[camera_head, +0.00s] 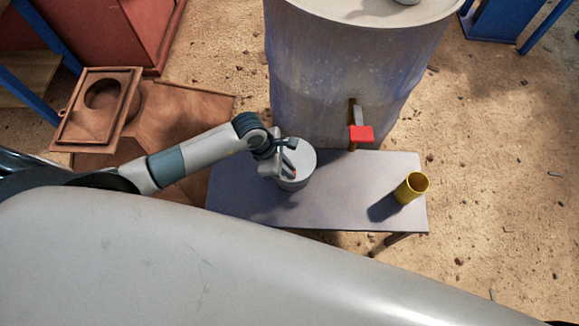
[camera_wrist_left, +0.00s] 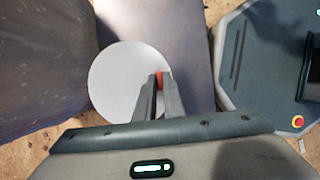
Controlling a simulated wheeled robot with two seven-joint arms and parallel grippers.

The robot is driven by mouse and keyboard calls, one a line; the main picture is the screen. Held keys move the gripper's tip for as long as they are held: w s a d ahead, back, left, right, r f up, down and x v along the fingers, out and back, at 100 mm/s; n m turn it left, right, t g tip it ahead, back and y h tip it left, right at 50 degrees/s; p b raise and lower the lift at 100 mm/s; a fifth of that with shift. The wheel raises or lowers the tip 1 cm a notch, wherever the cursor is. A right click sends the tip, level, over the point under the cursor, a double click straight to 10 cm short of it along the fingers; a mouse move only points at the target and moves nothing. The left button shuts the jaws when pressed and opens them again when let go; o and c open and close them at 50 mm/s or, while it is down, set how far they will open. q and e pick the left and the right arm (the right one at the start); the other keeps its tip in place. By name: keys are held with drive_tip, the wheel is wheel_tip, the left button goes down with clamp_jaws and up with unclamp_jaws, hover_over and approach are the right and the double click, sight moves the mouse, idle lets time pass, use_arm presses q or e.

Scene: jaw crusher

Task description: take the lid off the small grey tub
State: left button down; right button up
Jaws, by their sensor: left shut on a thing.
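The small grey tub (camera_head: 292,185) stands on the low grey table, left of its middle. Its round pale grey lid (camera_head: 301,152) sits at its top, and I cannot see a gap between them. The lid shows as a pale disc in the left wrist view (camera_wrist_left: 115,72). My left gripper (camera_head: 290,170) reaches over the lid from the left. In the left wrist view its fingers (camera_wrist_left: 158,79) are shut on a small red knob (camera_wrist_left: 159,77) on the lid, near the disc's edge in that picture. My right gripper is not in view.
A yellow cup (camera_head: 411,188) stands at the table's right end. The grey table (camera_head: 345,195) is clear between tub and cup. A large grey drum (camera_head: 335,85) with a red-handled tap (camera_head: 360,133) rises behind the table. A rusty box (camera_head: 97,115) lies at the left.

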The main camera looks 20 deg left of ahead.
use_arm(q)
wheel_tip(320, 180, up, 10)
drive_tip(key=shift+f, duration=0.2)
idle(0.7)
drive_tip(key=w+a+r+m+g+y, duration=0.1)
drive_tip(key=a+r+m+g+y, duration=0.1)
drive_tip(key=r+m, duration=0.8)
drive_tip(key=w+a+r+m+g+y, duration=0.1)
drive_tip(key=a+r+m, duration=0.4)
drive_tip(key=r+m, duration=0.6)
drive_tip(key=shift+w+r+g+y, duration=0.25)
drive_tip(key=shift+r+g+y, duration=0.35)
drive_tip(key=shift+r+g, duration=0.8)
drive_tip(key=shift+a, duration=0.1)
drive_tip(key=shift+s, duration=0.1)
